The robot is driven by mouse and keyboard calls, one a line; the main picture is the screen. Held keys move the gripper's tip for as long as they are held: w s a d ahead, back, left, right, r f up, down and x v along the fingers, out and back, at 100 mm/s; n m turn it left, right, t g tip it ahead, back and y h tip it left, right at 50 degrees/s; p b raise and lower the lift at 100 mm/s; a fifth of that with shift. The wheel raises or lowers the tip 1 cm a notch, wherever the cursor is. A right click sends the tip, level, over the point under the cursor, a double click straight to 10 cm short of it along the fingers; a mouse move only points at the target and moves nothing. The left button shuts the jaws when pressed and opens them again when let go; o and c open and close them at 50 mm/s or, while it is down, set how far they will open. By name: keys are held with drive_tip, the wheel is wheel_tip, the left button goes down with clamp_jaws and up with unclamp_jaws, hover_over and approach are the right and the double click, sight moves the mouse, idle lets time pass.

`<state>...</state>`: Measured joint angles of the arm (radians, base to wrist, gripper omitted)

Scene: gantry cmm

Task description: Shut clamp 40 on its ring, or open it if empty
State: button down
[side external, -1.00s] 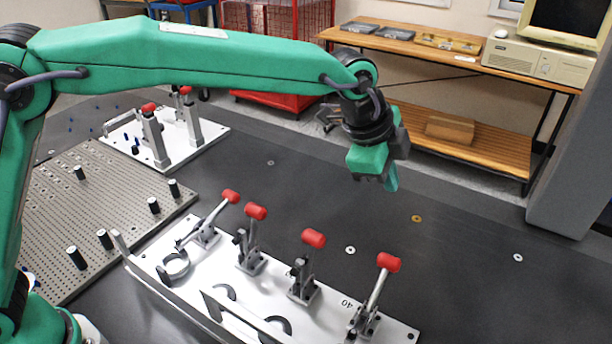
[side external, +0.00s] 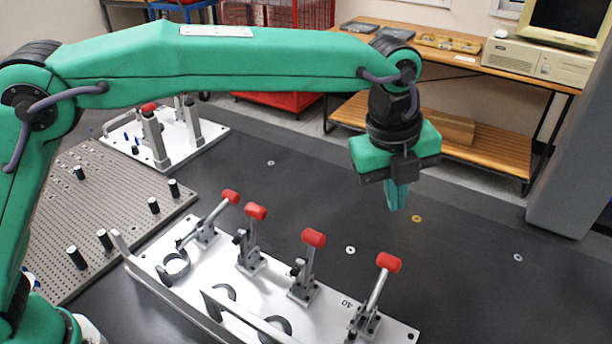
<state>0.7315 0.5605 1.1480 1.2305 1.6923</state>
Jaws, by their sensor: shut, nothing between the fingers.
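A white plate (side external: 190,290) carries a row of toggle clamps with red handle tips. The number 40 (side external: 347,303) is printed between the third clamp (side external: 305,275) and the rightmost clamp (side external: 370,310), closer to the rightmost. The rightmost clamp's handle (side external: 388,262) stands up, leaning right. Whether a ring sits at that clamp cannot be told; its front is cut off by the picture's lower edge. A ring (side external: 175,267) lies by the leftmost clamp (side external: 205,230). My gripper (side external: 397,207) is shut and empty, pointing down, high above the table behind the row.
Dark arcs lie on the plate before the middle clamps, partly behind a raised bar (side external: 245,318). A perforated plate (side external: 90,200) with several pegs is at left. A second white clamp plate (side external: 210,130) stands behind it. The dark table (side external: 470,265) right of the row is mostly clear, with small washers.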

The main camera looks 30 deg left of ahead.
drive_tip(key=s+m, duration=0.1)
drive_tip(key=m, duration=0.1)
drive_tip(key=s+d+r+m+g+y, duration=0.1)
drive_tip(key=m, duration=0.2)
drive_tip(key=s+m, duration=0.2)
drive_tip(key=m, duration=0.1)
drive_tip(key=shift+s+d+r+g, duration=0.1)
drive_tip(key=shift+d+r+g, duration=0.05)
drive_tip(key=shift+g, duration=0.15)
approach(385, 271)
drive_tip(key=s+f, duration=0.2)
drive_tip(key=shift+s+d+f, duration=0.2)
drive_tip(key=shift+s+f, duration=0.05)
drive_tip(key=shift+f, duration=0.1)
drive_tip(key=shift+w+f, duration=0.65)
drive_tip(key=shift+w, duration=0.1)
drive_tip(key=shift+w+f, duration=0.5)
drive_tip(key=shift+f, duration=0.1)
drive_tip(key=shift+w, duration=0.1)
